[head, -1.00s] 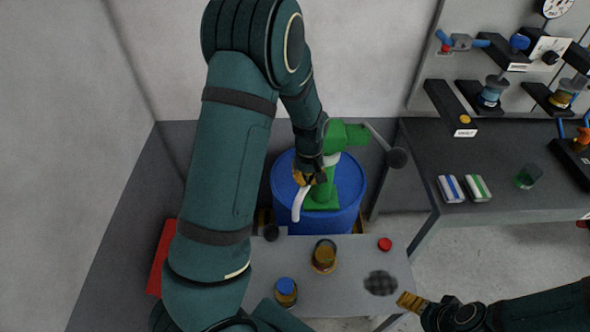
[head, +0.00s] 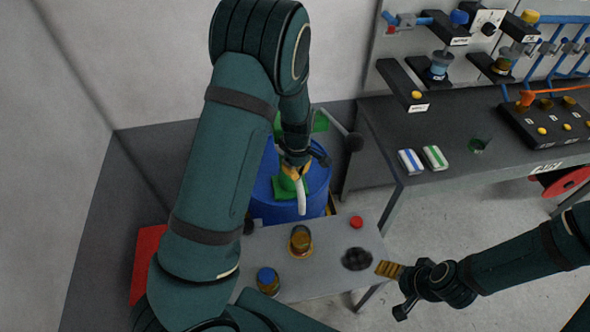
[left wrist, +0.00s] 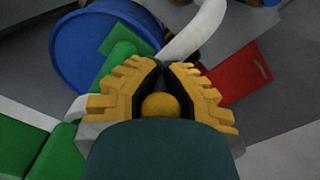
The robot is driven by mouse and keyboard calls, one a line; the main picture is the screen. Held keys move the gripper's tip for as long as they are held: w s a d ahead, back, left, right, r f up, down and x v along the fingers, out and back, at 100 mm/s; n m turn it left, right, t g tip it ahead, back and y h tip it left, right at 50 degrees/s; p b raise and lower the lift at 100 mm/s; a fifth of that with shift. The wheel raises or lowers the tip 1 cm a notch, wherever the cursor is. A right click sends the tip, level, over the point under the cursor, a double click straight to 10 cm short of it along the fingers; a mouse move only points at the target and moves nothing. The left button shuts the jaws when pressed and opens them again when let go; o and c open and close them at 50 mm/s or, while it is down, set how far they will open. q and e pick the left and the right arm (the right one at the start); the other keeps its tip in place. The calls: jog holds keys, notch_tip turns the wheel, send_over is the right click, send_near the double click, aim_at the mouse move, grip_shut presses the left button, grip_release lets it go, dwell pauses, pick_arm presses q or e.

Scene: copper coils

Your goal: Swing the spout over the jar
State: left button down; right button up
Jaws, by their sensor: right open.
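A white curved spout (head: 301,197) hangs from the green pump (head: 290,187) on the blue drum (head: 270,205). Its tip is near the drum's front rim, apart from and behind the amber open-looking jar (head: 301,240) on the small grey table. My left gripper (head: 294,172) is at the pump top. In the left wrist view its yellow fingers close around a round yellow knob (left wrist: 160,105), with the spout (left wrist: 197,30) beyond them. The jar is not clear in that view. My right gripper (head: 391,290) is open and empty at the table's right side.
On the small grey table (head: 325,240) are a blue-lidded jar (head: 268,280), a red lid (head: 356,222) and a dark round mesh piece (head: 357,259). A red object (head: 148,255) is at left. A dark bench (head: 455,125) with several devices stands at right.

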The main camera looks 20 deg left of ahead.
pick_arm(q)
jog(key=shift+d, duration=0.1)
jog(key=c, duration=1.1)
grip_release()
jog(key=shift+w, duration=0.1)
jog(key=shift+o, duration=0.2)
notch_tip(320, 180, up, 12)
